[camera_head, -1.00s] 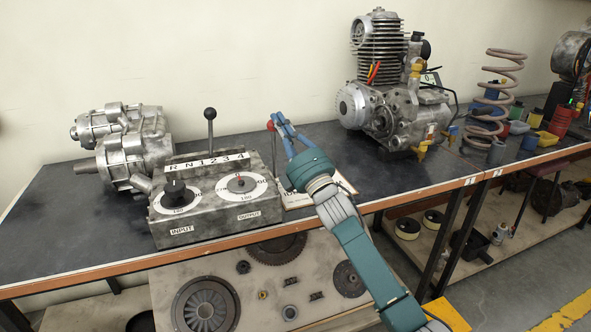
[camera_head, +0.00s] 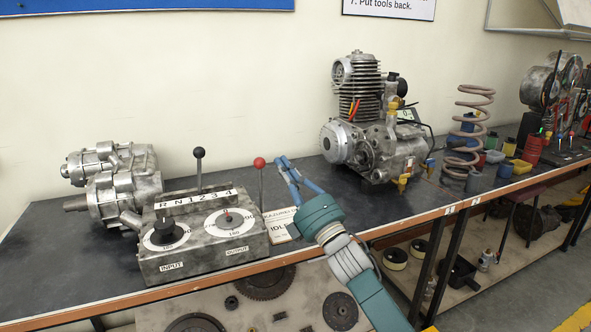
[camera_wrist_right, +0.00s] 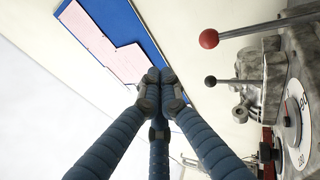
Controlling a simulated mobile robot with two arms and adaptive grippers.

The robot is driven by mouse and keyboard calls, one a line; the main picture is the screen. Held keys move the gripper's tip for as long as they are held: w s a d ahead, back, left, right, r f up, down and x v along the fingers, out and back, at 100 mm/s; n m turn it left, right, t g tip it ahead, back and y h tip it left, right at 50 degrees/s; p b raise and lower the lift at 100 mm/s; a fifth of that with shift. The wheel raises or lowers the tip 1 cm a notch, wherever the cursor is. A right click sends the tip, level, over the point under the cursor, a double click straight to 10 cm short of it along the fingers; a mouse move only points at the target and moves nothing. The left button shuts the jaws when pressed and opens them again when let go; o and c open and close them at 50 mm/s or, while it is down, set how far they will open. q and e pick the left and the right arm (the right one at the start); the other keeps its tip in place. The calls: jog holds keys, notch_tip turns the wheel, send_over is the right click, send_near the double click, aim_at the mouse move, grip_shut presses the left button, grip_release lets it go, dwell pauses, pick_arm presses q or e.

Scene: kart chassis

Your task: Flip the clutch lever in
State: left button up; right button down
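The red-knobbed lever (camera_head: 259,162) stands upright at the right end of the grey gearbox control box (camera_head: 205,250). My right gripper (camera_head: 284,162) is just right of the red knob in the head view, with a small gap in the picture. In the right wrist view the red knob (camera_wrist_right: 208,39) is to the right of the fingers, apart from them. The fingertips of this gripper (camera_wrist_right: 160,78) meet, with nothing visible between them. A black-knobbed lever (camera_head: 199,153) rises behind the R N 1 2 3 4 strip. My left gripper is not in view.
A metal gearbox (camera_head: 120,185) lies left of the control box. An engine (camera_head: 370,130) and a coil spring (camera_head: 470,135) stand to the right on the dark workbench (camera_head: 50,260). A white card (camera_head: 278,224) marked IDLE lies beside the box. A blue-edged board (camera_wrist_right: 110,30) is on the wall.

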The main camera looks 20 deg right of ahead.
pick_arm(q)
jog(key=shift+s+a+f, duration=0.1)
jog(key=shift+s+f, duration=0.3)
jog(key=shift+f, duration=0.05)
pick_arm(e)
jog(key=s, duration=0.1)
jog(key=s+r, duration=0.1)
jog(key=s, duration=0.1)
jog(key=s+d, duration=0.1)
jog(key=shift+s+r, duration=0.15)
jog(key=shift+s, duration=0.25)
